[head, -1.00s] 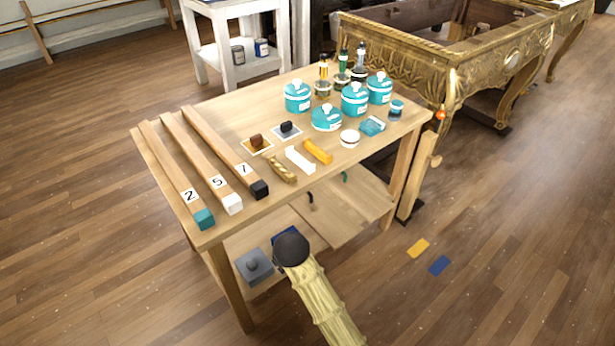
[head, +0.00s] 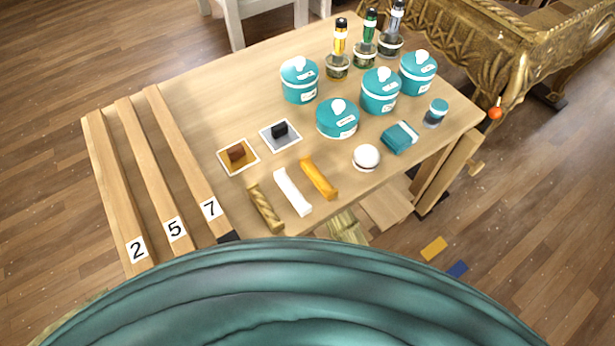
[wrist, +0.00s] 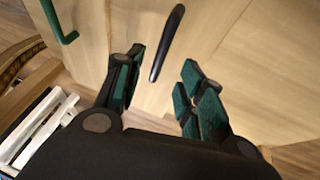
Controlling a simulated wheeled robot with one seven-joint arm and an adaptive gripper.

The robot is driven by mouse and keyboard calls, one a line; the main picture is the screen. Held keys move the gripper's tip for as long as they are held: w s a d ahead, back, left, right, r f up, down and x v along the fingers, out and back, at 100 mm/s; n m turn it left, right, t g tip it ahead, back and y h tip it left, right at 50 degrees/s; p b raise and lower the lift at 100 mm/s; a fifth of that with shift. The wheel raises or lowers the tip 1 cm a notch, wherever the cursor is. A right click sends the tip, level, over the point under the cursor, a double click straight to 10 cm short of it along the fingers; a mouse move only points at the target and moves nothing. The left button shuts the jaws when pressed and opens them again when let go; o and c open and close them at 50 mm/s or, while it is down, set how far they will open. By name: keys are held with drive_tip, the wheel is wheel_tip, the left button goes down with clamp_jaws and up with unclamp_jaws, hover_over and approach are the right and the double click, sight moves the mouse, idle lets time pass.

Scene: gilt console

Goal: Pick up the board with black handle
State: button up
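In the wrist view, a dark curved handle (wrist: 167,42) stands on a pale wooden board (wrist: 213,22). My gripper (wrist: 162,62) is open, with its green-padded fingers on either side of the handle in the picture. I see no contact; the depth gap is hard to judge. A green handle (wrist: 57,22) is on the wood to the left. In the head view my gripper and the dark handle are hidden. On the tabletop, a small pale square plate (head: 268,142) carries a black block-like grip, beside an orange-brown plate (head: 238,167) with a brown grip.
The wooden table (head: 210,85) holds teal pots (head: 337,121), bottles (head: 340,45) and numbered bars (head: 170,180). A large teal rounded form hides the bottom of the head view. A gilt console (head: 470,30) stands at the back right.

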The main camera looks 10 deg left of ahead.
drive_tip(key=shift+x, duration=1.05)
drive_tip(key=shift+b+x, duration=1.05)
drive_tip(key=shift+x, duration=1.3)
drive_tip(key=shift+s+d, duration=0.1)
drive_tip(key=shift+d, duration=0.05)
clamp_jaws()
